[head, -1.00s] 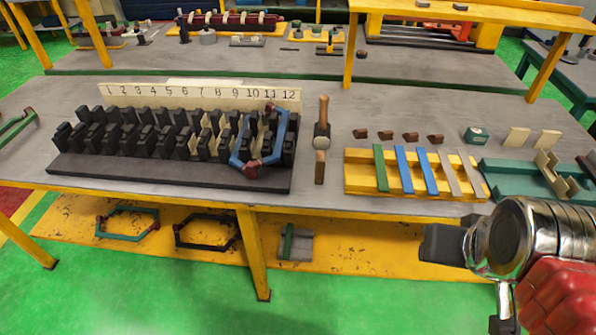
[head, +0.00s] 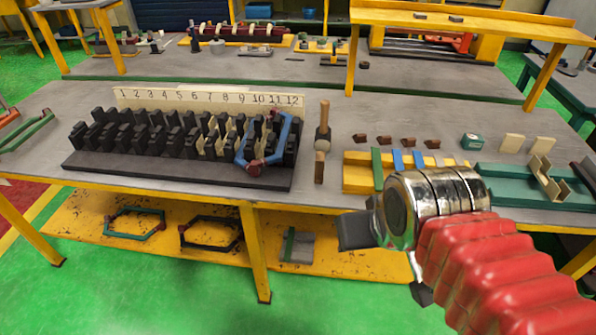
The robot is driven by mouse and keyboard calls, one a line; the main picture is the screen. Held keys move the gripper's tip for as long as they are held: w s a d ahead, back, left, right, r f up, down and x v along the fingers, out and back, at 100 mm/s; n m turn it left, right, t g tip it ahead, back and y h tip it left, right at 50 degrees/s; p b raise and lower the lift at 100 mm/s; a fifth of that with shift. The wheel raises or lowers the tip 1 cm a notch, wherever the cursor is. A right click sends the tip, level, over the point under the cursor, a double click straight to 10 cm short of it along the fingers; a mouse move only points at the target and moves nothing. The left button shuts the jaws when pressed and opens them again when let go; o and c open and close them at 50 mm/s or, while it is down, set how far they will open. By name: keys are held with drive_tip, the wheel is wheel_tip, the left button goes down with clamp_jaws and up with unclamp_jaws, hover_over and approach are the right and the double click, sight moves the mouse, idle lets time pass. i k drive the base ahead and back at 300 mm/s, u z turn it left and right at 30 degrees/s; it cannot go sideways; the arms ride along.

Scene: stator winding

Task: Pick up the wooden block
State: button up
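A small brown wooden block (head: 319,167) stands on the grey workbench, just in front of the mallet's dark head and left of the yellow tray. My gripper (head: 382,268) is in front of the bench's near edge, to the right of the block and lower in the picture. Its two dark fingers show apart, so it looks open, with nothing seen between them. The wrist partly hides the nearer finger.
The black slotted stator rack (head: 180,178) with a blue coil (head: 263,160) is to the left. The yellow tray (head: 352,185) of coloured strips is to the right, partly hidden by my arm. Brown wedges (head: 384,140) lie behind it.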

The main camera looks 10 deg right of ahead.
sight(319, 159)
drive_tip(key=u, duration=0.6)
drive_tip(key=i, duration=1)
drive_tip(key=u, duration=0.05)
